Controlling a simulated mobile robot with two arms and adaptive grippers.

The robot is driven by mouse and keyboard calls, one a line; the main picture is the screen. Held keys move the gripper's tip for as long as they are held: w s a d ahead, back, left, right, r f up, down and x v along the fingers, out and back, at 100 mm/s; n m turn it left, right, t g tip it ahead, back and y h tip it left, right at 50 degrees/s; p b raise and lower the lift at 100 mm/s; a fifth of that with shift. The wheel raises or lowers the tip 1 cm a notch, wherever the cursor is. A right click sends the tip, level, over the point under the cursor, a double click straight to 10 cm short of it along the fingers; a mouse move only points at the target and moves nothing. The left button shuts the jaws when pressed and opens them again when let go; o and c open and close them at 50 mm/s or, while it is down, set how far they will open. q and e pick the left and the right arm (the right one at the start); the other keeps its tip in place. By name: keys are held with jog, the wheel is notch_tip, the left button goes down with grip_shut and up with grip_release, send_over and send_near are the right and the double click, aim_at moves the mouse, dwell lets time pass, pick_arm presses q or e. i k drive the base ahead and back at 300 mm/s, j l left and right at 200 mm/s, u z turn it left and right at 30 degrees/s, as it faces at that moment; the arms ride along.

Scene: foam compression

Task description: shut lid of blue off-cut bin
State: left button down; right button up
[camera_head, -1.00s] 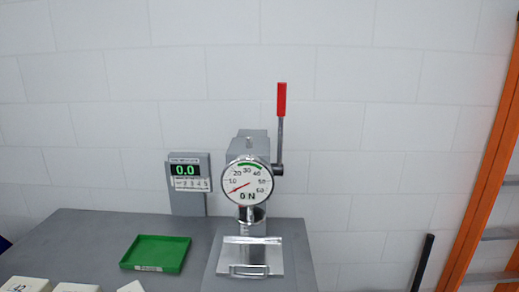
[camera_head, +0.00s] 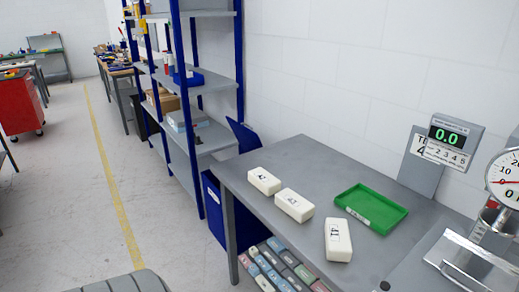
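The blue off-cut bin (camera_head: 213,207) stands on the floor against the left end of the grey table, partly hidden by the table and its leg. Its blue lid (camera_head: 243,136) appears raised, tilted up near the wall behind the bin. The bin's inside cannot be seen clearly. Neither of my grippers shows in the view.
The grey table (camera_head: 290,160) carries several white foam blocks (camera_head: 294,205), a green tray (camera_head: 370,207) and a gauge press (camera_head: 505,180) at right. A blue-framed shelf (camera_head: 205,85) stands close left of the bin. Open floor (camera_head: 75,200) lies further left.

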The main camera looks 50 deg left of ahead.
aim_at(249, 141)
jog(key=j+u, duration=0.1)
jog(key=u, duration=0.35)
jog(key=j+u, duration=0.1)
jog(key=u, duration=0.8)
jog(key=i+j, duration=0.2)
jog(key=j, duration=0.2)
jog(key=i+j, duration=0.15)
jog(key=j, duration=0.2)
jog(key=i+j, duration=0.2)
jog(key=j, duration=0.2)
jog(key=i+j, duration=0.15)
jog(key=j, duration=0.2)
jog(key=i+j, duration=0.2)
